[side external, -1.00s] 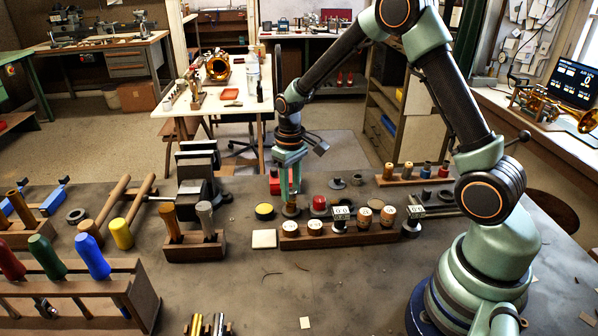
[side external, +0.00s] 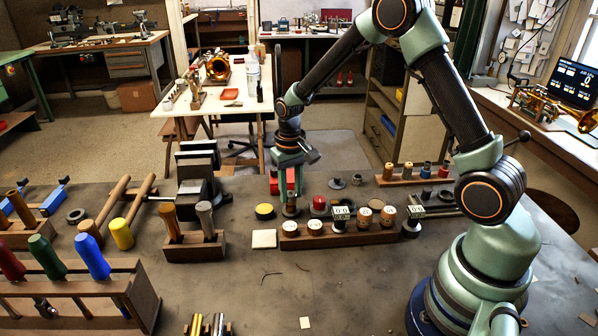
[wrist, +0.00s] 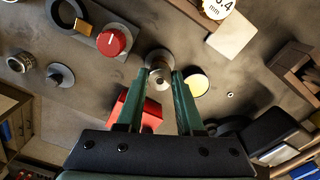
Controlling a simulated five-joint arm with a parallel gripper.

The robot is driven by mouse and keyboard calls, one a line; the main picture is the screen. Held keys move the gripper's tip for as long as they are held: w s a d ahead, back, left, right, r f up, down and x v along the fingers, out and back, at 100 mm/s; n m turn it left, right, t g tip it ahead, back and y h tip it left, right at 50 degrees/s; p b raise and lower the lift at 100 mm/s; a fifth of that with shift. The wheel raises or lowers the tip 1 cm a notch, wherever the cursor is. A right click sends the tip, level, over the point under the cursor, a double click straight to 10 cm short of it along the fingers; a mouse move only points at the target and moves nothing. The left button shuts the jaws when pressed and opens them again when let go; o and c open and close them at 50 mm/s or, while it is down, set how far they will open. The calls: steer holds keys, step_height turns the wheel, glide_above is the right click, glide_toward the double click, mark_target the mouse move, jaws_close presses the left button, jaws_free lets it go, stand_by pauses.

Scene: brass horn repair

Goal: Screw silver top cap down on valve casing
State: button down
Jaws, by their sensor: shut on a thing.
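My gripper (side external: 287,190) points down, its two pale green fingers closed around a small round piece on top of an upright brownish post, which I take for the valve casing (side external: 290,208). In the wrist view, the fingertips of my gripper (wrist: 164,75) sit on either side of a small silver round piece, which I take for the top cap (wrist: 160,80). A round metallic form, likely the casing (wrist: 158,58), shows just beyond it. The cap is too small in the side view to tell how it is seated. The threads are hidden.
A red block (wrist: 135,108) lies close to the fingers. A red-topped round part (side external: 318,203) and a yellow-topped tin (side external: 264,211) stand near the casing.

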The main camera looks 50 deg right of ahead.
stand_by(0.3)
steer(key=m, duration=0.4)
stand_by(0.3)
steer(key=shift+m, duration=2)
steer(key=m, duration=0.4)
